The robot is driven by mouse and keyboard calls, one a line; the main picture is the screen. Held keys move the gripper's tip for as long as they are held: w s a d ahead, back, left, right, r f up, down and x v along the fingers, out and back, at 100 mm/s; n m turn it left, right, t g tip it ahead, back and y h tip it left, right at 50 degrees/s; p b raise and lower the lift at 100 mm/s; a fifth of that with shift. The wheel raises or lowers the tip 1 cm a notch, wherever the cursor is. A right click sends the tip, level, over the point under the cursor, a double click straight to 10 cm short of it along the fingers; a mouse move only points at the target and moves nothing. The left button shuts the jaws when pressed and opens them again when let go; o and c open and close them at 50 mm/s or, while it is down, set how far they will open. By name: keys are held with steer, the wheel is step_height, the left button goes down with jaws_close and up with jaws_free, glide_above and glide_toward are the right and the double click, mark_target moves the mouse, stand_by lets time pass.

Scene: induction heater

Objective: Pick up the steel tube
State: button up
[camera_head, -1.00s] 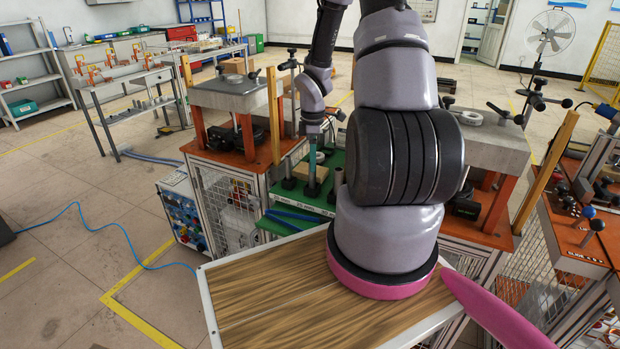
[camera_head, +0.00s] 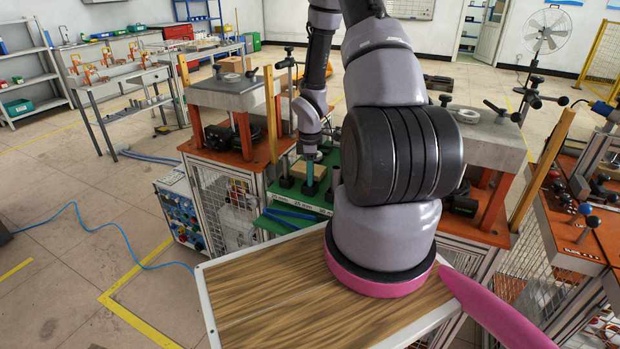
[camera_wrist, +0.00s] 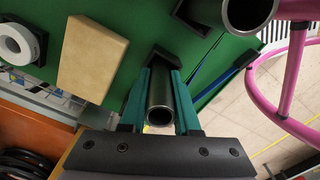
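A dark grey steel tube (camera_wrist: 160,103) stands upright in a black holder on the green board, with its open end facing the wrist camera. My gripper (camera_wrist: 161,98) has its teal fingers on either side of this tube; they look apart, with the tube between them and no clear grip. In the head view my gripper (camera_head: 310,174) points down over the green stand, and the tube cannot be made out there. A second steel tube (camera_wrist: 248,12) shows at the top of the wrist view, right of my gripper.
A tan block (camera_wrist: 93,60) and a white ring (camera_wrist: 15,45) lie left of the tube. Blue bars (camera_head: 293,216) lie at the green stand's (camera_head: 322,207) front. Orange-legged presses (camera_head: 233,95) flank it. A pink curved bar (camera_wrist: 295,80) is at right in the wrist view.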

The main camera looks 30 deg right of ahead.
jaws_close()
step_height(320, 180, up, 18)
steer(key=shift+f, duration=0.25)
stand_by(0.7)
